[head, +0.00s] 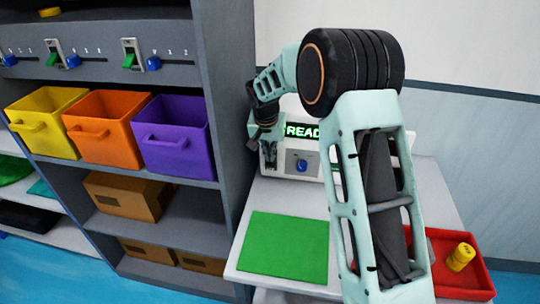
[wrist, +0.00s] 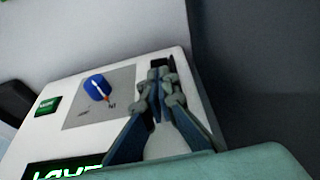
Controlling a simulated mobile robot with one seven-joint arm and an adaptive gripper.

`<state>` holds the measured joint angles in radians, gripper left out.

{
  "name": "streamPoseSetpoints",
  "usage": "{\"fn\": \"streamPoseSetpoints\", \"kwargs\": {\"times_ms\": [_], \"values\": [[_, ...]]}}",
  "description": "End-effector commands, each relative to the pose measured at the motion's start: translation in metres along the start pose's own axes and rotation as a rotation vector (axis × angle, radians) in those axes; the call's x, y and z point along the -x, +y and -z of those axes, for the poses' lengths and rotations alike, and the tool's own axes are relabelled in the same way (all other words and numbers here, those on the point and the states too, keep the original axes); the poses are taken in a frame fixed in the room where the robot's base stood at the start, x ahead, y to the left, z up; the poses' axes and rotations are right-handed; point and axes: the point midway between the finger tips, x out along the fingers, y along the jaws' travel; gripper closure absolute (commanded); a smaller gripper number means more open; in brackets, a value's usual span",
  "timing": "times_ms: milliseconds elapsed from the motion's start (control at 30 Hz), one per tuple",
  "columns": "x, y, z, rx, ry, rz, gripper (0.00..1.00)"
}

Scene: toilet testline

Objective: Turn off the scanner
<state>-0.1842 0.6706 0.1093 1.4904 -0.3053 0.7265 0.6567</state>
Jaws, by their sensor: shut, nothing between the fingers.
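The scanner (head: 312,168) is a white box on the table with a lit green display (head: 302,131) that starts "READ"; my arm hides the rest. It has a blue knob (head: 302,166) on a grey plate. In the wrist view the scanner's panel (wrist: 130,72) shows the blue knob (wrist: 97,87), a green button (wrist: 47,105) and part of the lit display (wrist: 62,170). My gripper (head: 268,163) is shut and empty at the panel's left end. In the wrist view its fingertips (wrist: 161,78) overlap a dark slot (wrist: 162,62); contact cannot be told.
A green mat (head: 285,246) lies on the table before the scanner. A red tray (head: 446,244) with a yellow piece (head: 460,257) stands at right. The grey shelf (head: 222,70) with yellow, orange and purple bins rises close to my gripper at left.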

Motion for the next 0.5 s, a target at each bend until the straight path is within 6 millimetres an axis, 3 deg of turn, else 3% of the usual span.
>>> {"fn": "streamPoseSetpoints", "kwargs": {"times_ms": [500], "values": [[-0.0029,-0.0004,-0.0033,0.000,0.060,0.001,1.00]]}}
